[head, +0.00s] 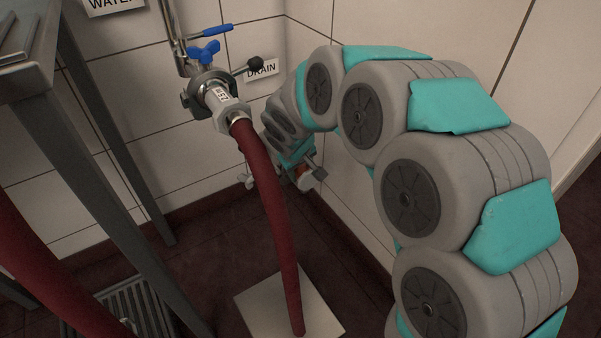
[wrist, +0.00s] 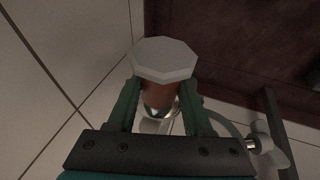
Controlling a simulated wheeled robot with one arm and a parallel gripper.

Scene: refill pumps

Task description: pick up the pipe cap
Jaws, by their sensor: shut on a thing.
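The pipe cap (wrist: 165,60) shows in the wrist view as a pale octagonal head with an orange-brown body below it. My gripper (wrist: 162,92) has its two green fingers closed on that body, one on each side, just below the head. Shiny pale metal shows behind it between the fingers; I cannot tell whether the cap touches it. In the head view my gripper (head: 298,172) is low by the wall corner, right of the red hose, and a small orange part of the cap (head: 304,182) shows there.
A red hose (head: 273,220) hangs from a metal valve fitting (head: 212,90) with blue handles, beside a DRAIN label (head: 262,70). A pale floor plate (head: 262,307) lies below. A metal table (head: 85,110) and a floor grate (head: 125,308) are at left. White tiled walls stand close behind.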

